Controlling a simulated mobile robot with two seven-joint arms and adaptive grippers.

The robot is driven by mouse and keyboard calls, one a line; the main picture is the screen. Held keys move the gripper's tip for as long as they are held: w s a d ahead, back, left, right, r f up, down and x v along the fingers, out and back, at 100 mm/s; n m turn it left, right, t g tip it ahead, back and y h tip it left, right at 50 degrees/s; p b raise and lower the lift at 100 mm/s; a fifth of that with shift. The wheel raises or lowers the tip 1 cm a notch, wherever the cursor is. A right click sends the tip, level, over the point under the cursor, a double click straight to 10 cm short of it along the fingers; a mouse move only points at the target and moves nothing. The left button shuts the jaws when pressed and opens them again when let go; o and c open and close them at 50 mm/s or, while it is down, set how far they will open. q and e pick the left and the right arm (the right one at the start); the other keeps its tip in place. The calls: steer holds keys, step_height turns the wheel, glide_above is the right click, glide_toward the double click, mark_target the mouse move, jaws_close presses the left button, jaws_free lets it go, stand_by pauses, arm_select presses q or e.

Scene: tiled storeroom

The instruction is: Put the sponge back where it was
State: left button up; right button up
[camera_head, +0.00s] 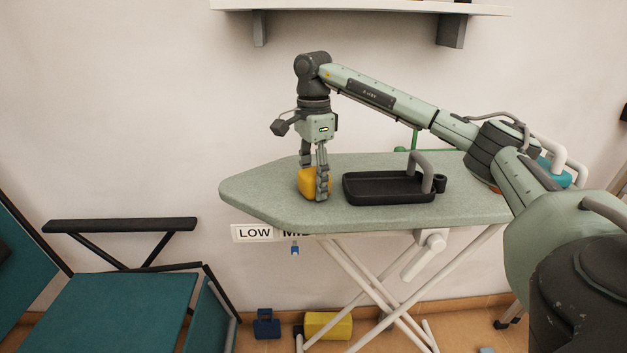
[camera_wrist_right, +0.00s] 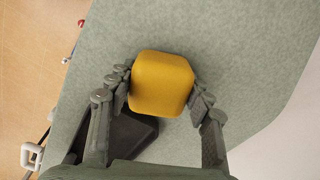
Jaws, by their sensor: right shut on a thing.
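The yellow sponge (camera_head: 307,183) is at the left part of the green ironing board (camera_head: 258,190). My right gripper (camera_head: 315,182) points down and is shut on the sponge from two sides. In the right wrist view the sponge (camera_wrist_right: 162,84) sits between the two fingers of the gripper (camera_wrist_right: 160,95). I cannot tell whether the sponge touches the board or is just above it. My left gripper is not in view.
A black tray (camera_head: 385,198) with a grey handle stands on the board right of the sponge. A "LOW" label (camera_head: 255,233) hangs at the board's front edge. A teal chair (camera_head: 130,305) stands at left. A shelf (camera_head: 360,6) is on the wall above.

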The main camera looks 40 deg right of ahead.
mark_target(313, 171)
steer(key=o, duration=0.6)
steer(key=shift+f, duration=0.15)
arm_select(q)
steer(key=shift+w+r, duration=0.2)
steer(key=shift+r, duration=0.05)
arm_select(e)
steer(key=o, duration=0.5)
step_height(313, 171, up, 6)
steer(key=shift+r, duration=0.1)
step_height(313, 171, up, 4)
steer(key=shift+r+p, duration=0.2)
steer(key=shift+p, duration=0.6)
steer(key=shift+r, duration=0.3)
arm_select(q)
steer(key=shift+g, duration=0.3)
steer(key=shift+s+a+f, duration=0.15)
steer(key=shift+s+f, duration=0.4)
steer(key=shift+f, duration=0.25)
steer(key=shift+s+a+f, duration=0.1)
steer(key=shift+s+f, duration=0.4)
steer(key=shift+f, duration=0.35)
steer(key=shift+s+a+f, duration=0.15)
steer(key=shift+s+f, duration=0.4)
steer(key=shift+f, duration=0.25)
arm_select(e)
steer(key=shift+r, duration=0.55)
